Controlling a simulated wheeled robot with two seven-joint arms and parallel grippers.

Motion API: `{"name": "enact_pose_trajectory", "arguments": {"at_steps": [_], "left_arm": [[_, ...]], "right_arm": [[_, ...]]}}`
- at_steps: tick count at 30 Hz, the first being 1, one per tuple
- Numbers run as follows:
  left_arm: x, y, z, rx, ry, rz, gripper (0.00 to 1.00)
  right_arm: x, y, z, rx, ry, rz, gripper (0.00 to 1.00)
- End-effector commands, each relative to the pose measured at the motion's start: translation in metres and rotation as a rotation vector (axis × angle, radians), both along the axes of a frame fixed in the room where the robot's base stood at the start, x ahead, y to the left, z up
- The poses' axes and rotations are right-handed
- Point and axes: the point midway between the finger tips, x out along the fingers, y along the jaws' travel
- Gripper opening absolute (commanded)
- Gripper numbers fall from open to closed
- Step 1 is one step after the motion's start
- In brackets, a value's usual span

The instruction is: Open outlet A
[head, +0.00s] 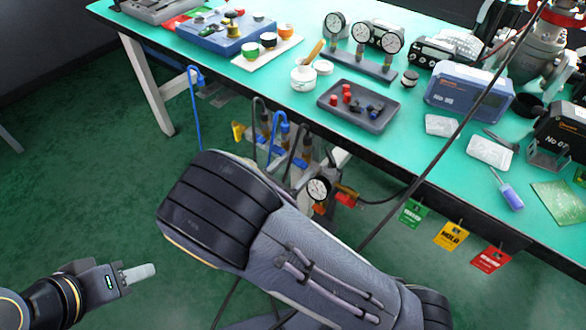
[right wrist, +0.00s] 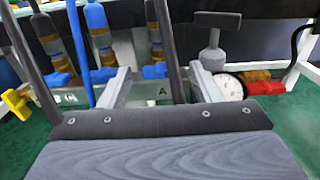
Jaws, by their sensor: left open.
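Under the table is a grey manifold (right wrist: 135,50) with several hoses on brass fittings. The outlet marked A (right wrist: 163,92) shows between my right fingers, with a brass fitting, a dark hose and a small blue handle (right wrist: 155,71) above the letter. I cannot tell how that handle is turned. My right gripper (right wrist: 162,82) has its two grey fingers wide apart, in front of the manifold, with nothing seen between them but the outlet behind. In the head view my right arm hides this gripper. My left gripper (head: 140,273) is open and empty over the floor at lower left.
Other blue handles (right wrist: 104,75) stand left of A, with a yellow handle (right wrist: 17,103) at the far left. A gauge (right wrist: 229,87) and an orange-red handle (right wrist: 264,88) sit at the right. The table edge (head: 300,130) overhangs the manifold; tags (head: 451,235) hang from it.

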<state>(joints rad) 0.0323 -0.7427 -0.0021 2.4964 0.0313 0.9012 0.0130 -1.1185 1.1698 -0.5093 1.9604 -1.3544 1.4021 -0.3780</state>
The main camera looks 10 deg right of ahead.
Motion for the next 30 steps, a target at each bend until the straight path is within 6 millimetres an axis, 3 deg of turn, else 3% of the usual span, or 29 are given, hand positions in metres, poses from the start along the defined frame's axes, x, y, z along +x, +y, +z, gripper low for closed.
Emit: {"name": "enact_pose_trajectory", "arguments": {"at_steps": [1, 10, 20, 30], "left_arm": [[0.000, 0.000, 0.000, 0.000, 0.000, 0.000, 0.43], [0.000, 0.000, 0.000, 0.000, 0.000, 0.000, 0.43], [0.000, 0.000, -0.003, 0.000, 0.000, 0.000, 0.43], [0.000, 0.000, -0.014, 0.000, 0.000, 0.000, 0.43]], "right_arm": [[0.000, 0.000, 0.000, 0.000, 0.000, 0.000, 0.52], [0.000, 0.000, 0.000, 0.000, 0.000, 0.000, 0.14], [0.000, 0.000, -0.001, 0.032, -0.040, 0.000, 0.14], [-0.001, 0.000, -0.002, 0.179, -0.227, -0.001, 0.14]]}}
